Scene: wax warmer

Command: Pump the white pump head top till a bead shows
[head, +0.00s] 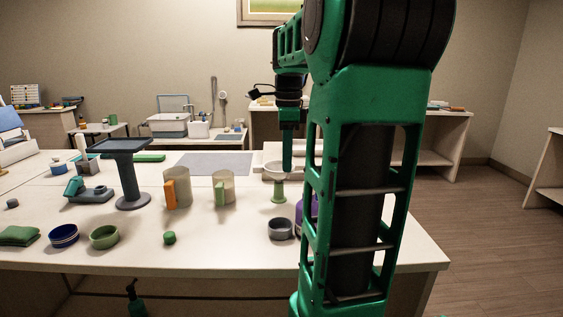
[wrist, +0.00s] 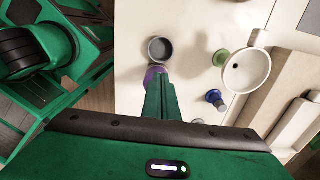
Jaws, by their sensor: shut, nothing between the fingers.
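No white pump head can be made out clearly in either view. A purple object (head: 308,207) stands on the table, mostly hidden behind my arm in the head view. In the wrist view the purple object (wrist: 153,70) shows just beyond my fingertips, its top largely covered by them. My gripper (wrist: 160,82) is shut and empty, pointing down over the table. In the head view my gripper (head: 287,168) appears in front of or above a white dish on a green stand (head: 278,190). I cannot tell whether the fingers touch the purple object.
A grey bowl (wrist: 160,49) sits close to the purple object. The white dish (wrist: 247,70) and a small blue-topped item (wrist: 213,96) stand to the right. The front edge is mostly clear.

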